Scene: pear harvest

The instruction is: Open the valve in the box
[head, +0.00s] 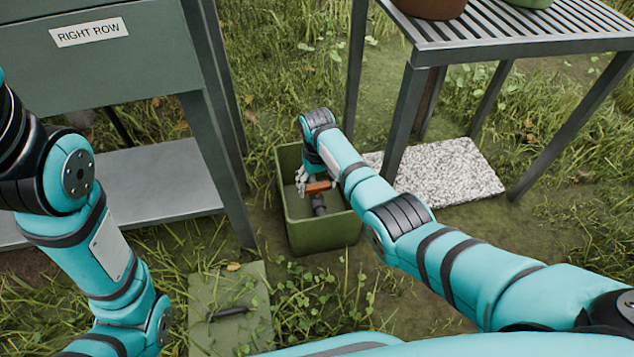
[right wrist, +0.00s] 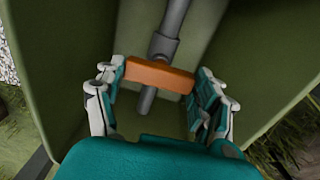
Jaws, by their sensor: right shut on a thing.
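The open green box (head: 325,235) stands on the ground in the middle of the head view. Inside it is a valve with an orange handle (head: 320,186) on a grey pipe (head: 319,206). In the right wrist view the orange handle (right wrist: 160,75) lies crosswise over the pipe (right wrist: 170,30). My right gripper (head: 304,181) reaches down into the box. In the right wrist view its fingers (right wrist: 160,90) are shut on the two ends of the handle. My left arm is at the left of the head view; its gripper is out of view.
A green lid (head: 230,325) with a dark handle lies on the grass in front of the box. A green cabinet labelled RIGHT ROW (head: 90,32) stands at the left. A slatted metal table (head: 520,40) stands at the right, above a pale gravel slab (head: 445,175).

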